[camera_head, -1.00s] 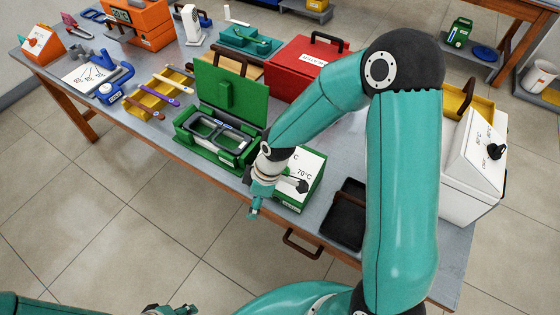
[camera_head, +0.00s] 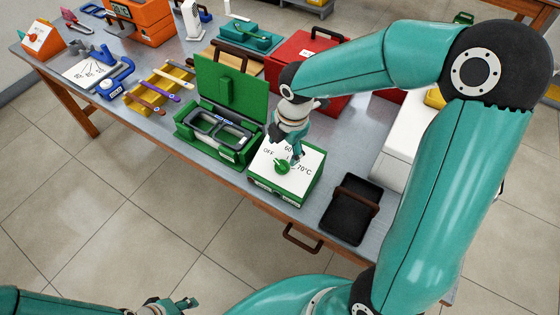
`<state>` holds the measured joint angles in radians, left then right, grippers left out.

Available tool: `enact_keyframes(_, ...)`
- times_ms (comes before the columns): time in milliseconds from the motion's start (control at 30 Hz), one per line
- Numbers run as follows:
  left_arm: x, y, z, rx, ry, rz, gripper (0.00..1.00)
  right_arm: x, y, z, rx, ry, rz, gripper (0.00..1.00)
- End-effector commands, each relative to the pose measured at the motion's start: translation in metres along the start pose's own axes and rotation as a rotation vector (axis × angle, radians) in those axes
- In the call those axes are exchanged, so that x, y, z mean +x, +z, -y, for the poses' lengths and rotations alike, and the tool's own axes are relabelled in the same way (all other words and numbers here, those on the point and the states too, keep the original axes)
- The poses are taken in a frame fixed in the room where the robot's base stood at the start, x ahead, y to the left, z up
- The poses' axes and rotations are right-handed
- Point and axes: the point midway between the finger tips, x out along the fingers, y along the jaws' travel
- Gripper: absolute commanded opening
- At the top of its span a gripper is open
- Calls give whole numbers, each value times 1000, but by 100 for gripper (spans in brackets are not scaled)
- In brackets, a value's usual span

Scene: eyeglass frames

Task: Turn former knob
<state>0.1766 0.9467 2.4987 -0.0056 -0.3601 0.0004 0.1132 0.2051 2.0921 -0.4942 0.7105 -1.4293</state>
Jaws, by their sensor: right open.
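The green control box (camera_head: 262,185) has a white sloped top printed OFF, 60 and 70°C. Its green knob (camera_head: 282,167) sits in the middle of that top. The exact direction of the knob's pointer is hard to read. My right gripper (camera_head: 297,158) is open and points down just above and behind the knob, on its right side. I cannot tell whether a fingertip touches it. Beside the box stands an open green case (camera_head: 230,80) with dark frame-shaped parts (camera_head: 218,132) inside. My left gripper (camera_head: 187,304) is at the bottom edge, partly cut off, its jaws unclear.
A black tray (camera_head: 346,222) with a brown handle lies right of the control box. A red toolbox (camera_head: 302,52) stands behind, partly covered by my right arm. A white box (camera_head: 404,140) is at the right. A yellow tray (camera_head: 160,88) with tools lies to the left.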

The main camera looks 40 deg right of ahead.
Motion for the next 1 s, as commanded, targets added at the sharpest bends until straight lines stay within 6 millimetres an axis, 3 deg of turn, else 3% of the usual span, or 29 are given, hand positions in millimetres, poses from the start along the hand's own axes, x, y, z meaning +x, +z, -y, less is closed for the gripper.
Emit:
enact_keyframes(100,1,0,0,0,0,0,40,28,0,1,-1,-6,-1,69)
enact_keyframes(333,4,0,1,0,0,0,40,65,0,1,0,-4,-1,69)
enact_keyframes(533,5,0,2,0,0,0,40,78,0,0,0,-1,-1,69)
enact_keyframes(833,5,0,2,0,0,0,40,79,0,0,0,1,0,69)
enact_keyframes(1000,5,0,2,0,0,0,40,79,-1,0,-1,0,0,40)
